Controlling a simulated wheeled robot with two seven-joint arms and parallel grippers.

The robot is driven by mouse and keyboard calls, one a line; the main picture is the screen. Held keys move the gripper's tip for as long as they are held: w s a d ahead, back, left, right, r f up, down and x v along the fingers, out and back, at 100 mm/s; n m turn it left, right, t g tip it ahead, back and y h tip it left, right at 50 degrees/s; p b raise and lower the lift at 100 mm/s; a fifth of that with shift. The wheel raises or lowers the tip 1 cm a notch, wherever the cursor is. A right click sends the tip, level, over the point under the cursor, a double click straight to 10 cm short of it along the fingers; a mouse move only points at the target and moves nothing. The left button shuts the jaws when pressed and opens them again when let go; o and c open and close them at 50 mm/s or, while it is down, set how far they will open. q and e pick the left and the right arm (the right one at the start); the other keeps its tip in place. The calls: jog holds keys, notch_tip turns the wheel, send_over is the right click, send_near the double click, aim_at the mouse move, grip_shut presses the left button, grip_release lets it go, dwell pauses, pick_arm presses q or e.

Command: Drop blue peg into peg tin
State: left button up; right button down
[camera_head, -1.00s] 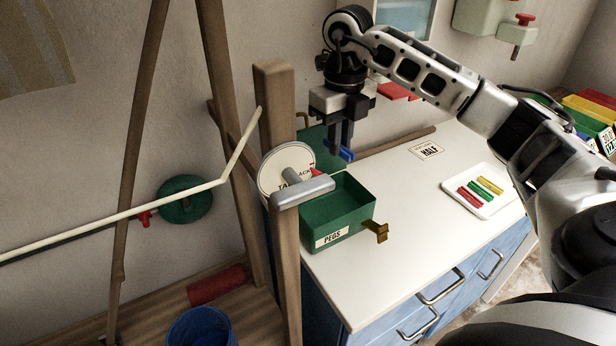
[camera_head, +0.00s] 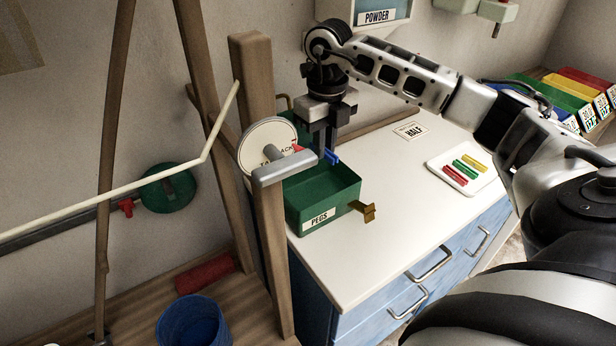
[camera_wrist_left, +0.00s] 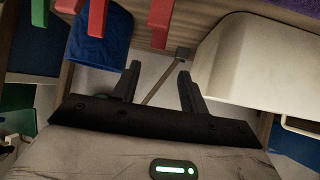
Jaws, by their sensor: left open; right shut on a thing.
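The peg tin (camera_head: 322,196) is an open green box labelled PEGS, standing on the white counter top at its left end. Its green lid stands up at the back, with a brass clasp (camera_head: 364,209) at the front right. My right gripper (camera_head: 326,154) points down over the back of the tin and is shut on the blue peg (camera_head: 332,157). The peg shows small beside the fingertips, at about the height of the tin's back rim; its exact height above the tin I cannot tell. My left gripper (camera_wrist_left: 160,82) shows in the left wrist view, open and empty.
A wooden post with a round dial (camera_head: 268,143) and grey bar stands close at the tin's left. A white tray (camera_head: 441,172) with red, green and yellow pegs lies to the right. A HALF card (camera_head: 411,131) lies behind. The counter's front middle is clear.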

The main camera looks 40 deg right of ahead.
jog(key=c, duration=1.4)
grip_release()
jog(key=shift+o, duration=0.2)
jog(key=shift+r, duration=0.15)
notch_tip(320, 180, up, 8)
jog(key=shift+f+b, duration=0.1)
jog(key=shift+b, duration=0.3)
pick_arm(q)
jog(key=shift+s+a+r+p, duration=0.15)
jog(key=shift+s+a+p, duration=0.1)
jog(key=shift+p, duration=0.8)
pick_arm(e)
notch_tip(320, 180, up, 8)
pick_arm(q)
jog(key=shift+w+r, duration=0.2)
pick_arm(e)
jog(key=shift+f, duration=0.1)
pick_arm(q)
jog(key=shift+d, duration=0.1)
